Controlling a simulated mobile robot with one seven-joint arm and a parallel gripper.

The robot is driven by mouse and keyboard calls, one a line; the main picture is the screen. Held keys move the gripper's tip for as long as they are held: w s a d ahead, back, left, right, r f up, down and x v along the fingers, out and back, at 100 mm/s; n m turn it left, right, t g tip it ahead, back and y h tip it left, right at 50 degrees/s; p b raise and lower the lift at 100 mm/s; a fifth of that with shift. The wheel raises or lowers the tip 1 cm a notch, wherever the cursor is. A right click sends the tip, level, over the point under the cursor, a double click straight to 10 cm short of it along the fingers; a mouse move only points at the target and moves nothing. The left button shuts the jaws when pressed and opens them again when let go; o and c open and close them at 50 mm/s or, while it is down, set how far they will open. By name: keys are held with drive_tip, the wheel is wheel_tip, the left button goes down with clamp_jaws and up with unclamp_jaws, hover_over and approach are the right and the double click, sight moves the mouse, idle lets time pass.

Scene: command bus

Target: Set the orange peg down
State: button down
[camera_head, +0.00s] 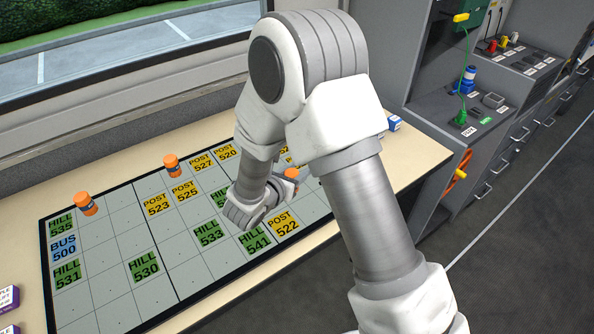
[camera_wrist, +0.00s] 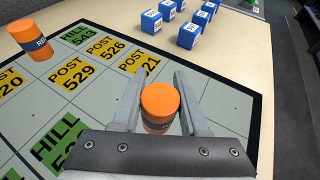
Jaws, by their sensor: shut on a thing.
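An orange peg (camera_wrist: 159,103) with a dark label band stands between the two fingers of my gripper (camera_wrist: 160,110) in the wrist view. I cannot tell whether the peg's base touches the board. Another orange peg (camera_wrist: 33,38) stands on the board at the upper left of the wrist view. In the head view, orange pegs stand on the board at the left (camera_head: 86,204) and at the back (camera_head: 172,165).
Yellow POST tiles (camera_head: 280,222) and green HILL tiles (camera_head: 145,267) lie on the board, with a blue BUS tile (camera_head: 64,248) at the left. Several blue blocks (camera_wrist: 151,21) stand on the pale table beyond the board. Grey cabinets (camera_head: 455,110) stand at the right. Several board cells are bare.

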drive_tip(key=shift+c, duration=2.2)
unclamp_jaws()
drive_tip(key=shift+f, duration=0.1)
